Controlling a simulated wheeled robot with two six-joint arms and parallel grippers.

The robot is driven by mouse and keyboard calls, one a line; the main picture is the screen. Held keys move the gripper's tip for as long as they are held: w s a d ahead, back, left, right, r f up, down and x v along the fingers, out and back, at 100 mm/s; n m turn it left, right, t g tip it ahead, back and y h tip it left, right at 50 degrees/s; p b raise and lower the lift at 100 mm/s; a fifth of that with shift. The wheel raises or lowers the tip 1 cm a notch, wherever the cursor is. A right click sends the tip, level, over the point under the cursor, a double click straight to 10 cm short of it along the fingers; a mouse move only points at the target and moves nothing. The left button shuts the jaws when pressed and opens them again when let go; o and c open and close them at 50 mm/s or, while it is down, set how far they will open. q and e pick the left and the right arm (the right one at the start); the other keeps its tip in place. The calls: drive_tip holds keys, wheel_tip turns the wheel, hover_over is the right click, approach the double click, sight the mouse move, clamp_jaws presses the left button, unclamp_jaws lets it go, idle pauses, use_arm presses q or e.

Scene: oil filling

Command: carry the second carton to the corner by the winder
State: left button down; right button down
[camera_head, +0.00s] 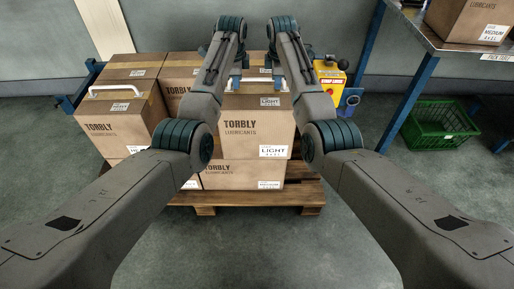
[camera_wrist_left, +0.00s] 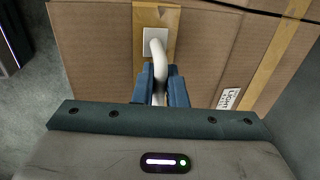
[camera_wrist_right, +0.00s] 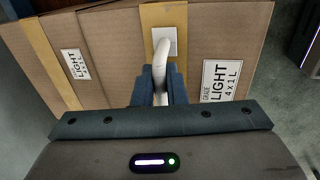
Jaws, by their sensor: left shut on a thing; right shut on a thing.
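A brown carton labelled LIGHT (camera_head: 258,128) is at the front right of the stack, directly above another Torbly carton (camera_head: 243,175); I cannot tell whether they touch. My left gripper (camera_head: 236,82) and right gripper (camera_head: 279,82) are both over its top. In the left wrist view, the left fingers (camera_wrist_left: 160,92) are closed around a white handle (camera_wrist_left: 158,50) on the carton. In the right wrist view, the right fingers (camera_wrist_right: 160,92) are closed around another white handle (camera_wrist_right: 162,50). My forearms hide part of the stack.
More cartons (camera_head: 117,122) stand to the left, one with a white handle. A wooden pallet (camera_head: 250,197) lies below. A yellow box (camera_head: 329,74) with a black knob and blue wheel stands behind right. A metal table (camera_head: 455,48) bears a carton (camera_head: 470,18); a green crate (camera_head: 438,125) lies beneath. Front floor is clear.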

sight(237, 91)
use_arm(q)
drive_tip(key=shift+r, duration=0.15)
use_arm(e)
drive_tip(key=shift+r, duration=0.15)
